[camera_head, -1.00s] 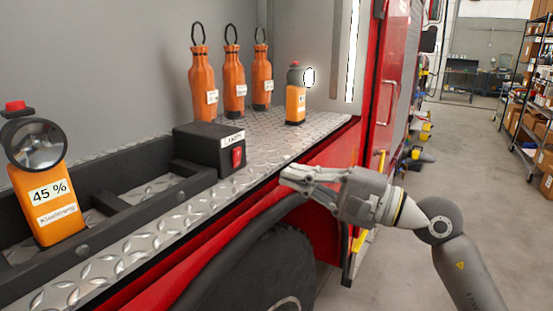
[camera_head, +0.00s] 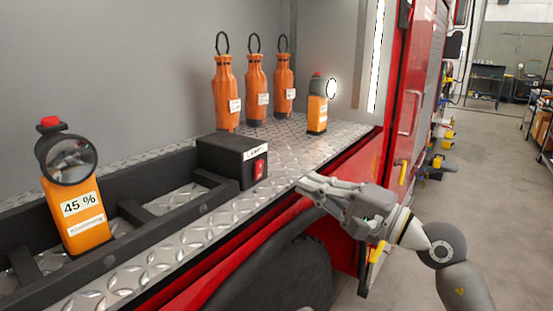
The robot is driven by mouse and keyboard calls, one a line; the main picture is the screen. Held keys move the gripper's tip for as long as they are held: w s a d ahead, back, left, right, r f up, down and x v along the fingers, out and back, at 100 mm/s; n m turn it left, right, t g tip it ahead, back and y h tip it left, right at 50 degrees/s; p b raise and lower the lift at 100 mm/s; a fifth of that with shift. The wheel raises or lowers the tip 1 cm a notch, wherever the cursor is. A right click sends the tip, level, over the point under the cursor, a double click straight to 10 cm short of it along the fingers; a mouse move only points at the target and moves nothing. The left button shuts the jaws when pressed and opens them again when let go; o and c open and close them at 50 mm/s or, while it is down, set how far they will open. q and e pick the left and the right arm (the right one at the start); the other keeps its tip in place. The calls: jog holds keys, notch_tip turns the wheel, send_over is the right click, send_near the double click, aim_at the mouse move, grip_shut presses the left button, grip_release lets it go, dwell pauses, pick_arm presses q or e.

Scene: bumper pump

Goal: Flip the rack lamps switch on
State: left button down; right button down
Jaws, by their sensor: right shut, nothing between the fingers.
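The rack lamps switch is a red rocker (camera_head: 259,169) on the front face of a small black box (camera_head: 222,158). My right gripper (camera_head: 302,184) is shut and empty, at the shelf's front edge. Its fingertips point left, a little right of and below the switch, apart from it. My left gripper is not in view.
A hand lamp marked 45 % (camera_head: 77,205) stands in the black rack (camera_head: 130,212) at left. Several orange items stand behind: bottle-like ones (camera_head: 256,90) and another lit lamp (camera_head: 317,110). The shelf edge (camera_head: 225,225) borders the red truck side. Open floor lies at right.

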aim_at(261, 159)
jog(key=p+x, duration=0.3)
jog(key=x, duration=0.4)
jog(key=shift+w+a+r, duration=0.2)
jog(key=shift+a, duration=0.1)
jog(key=shift+w+a+f, duration=0.1)
jog(key=shift+w+a, duration=0.2)
jog(key=shift+a, duration=0.1)
